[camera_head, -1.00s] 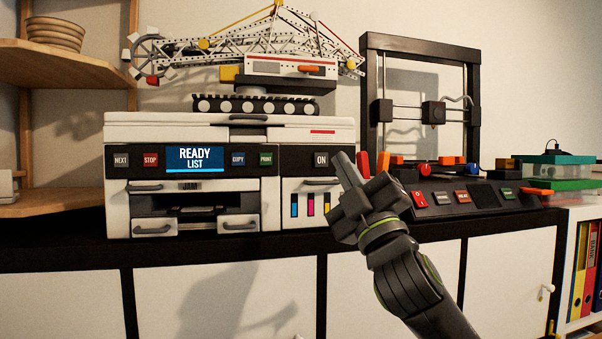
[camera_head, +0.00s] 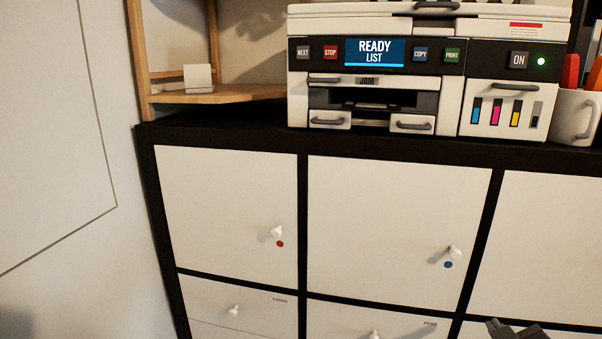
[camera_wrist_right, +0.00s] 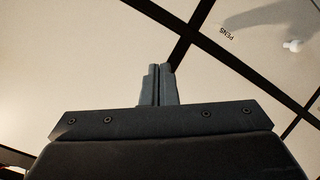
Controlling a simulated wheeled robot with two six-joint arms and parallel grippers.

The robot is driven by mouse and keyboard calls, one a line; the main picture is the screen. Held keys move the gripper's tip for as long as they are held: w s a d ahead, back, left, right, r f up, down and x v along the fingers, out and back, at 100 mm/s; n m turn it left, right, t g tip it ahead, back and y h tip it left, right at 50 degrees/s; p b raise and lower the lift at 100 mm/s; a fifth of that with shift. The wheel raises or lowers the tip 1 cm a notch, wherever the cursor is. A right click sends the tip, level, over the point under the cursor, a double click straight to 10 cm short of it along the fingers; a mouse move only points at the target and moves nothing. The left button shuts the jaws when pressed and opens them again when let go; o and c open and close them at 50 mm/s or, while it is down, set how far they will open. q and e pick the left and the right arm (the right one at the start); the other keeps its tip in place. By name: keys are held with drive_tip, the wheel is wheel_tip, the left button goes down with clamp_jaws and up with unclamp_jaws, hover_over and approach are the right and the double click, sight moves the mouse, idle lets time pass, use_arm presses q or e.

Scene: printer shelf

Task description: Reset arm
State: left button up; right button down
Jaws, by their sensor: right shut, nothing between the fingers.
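My right gripper (camera_head: 497,327) shows only as a small dark tip at the bottom edge of the head view, low in front of the cabinet. In the right wrist view my right gripper (camera_wrist_right: 158,68) has its two fingers together, with nothing between them, and the pale cabinet fronts lie beyond. My left gripper is in neither view.
The white printer (camera_head: 379,113) stands on the dark cabinet top (camera_head: 230,128), its screen reading READY LIST and a green light lit beside ON. A white mug (camera_head: 571,117) stands at its right. Below are white doors (camera_head: 228,215) with knobs and drawers marked CARDS and PENS.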

drive_tip(key=s+a+f+m+g+y, duration=0.1)
drive_tip(key=s+a+f+m+g, duration=0.15)
drive_tip(key=s+f, duration=0.6)
drive_tip(key=s+a+f+m+g, duration=0.1)
drive_tip(key=s+f+g, duration=0.3)
drive_tip(key=s+f, duration=0.4)
drive_tip(key=s+a+f+m+g+y, duration=0.1)
drive_tip(key=s+f+g, duration=0.4)
drive_tip(key=s, duration=0.5)
drive_tip(key=s+a+f+b+x, duration=0.1)
drive_tip(key=s+x, duration=0.2)
drive_tip(key=x, duration=1.1)
drive_tip(key=s+a+f+b+x, duration=0.1)
drive_tip(key=s+a+x, duration=0.15)
drive_tip(key=x, duration=1.05)
drive_tip(key=s+f+g+b, duration=0.1)
drive_tip(key=s+f+b, duration=0.1)
drive_tip(key=s+f, duration=1.3)
drive_tip(key=shift+a+f+y, duration=0.3)
drive_tip(key=shift+f+y, duration=0.1)
drive_tip(key=shift+f, duration=0.6)
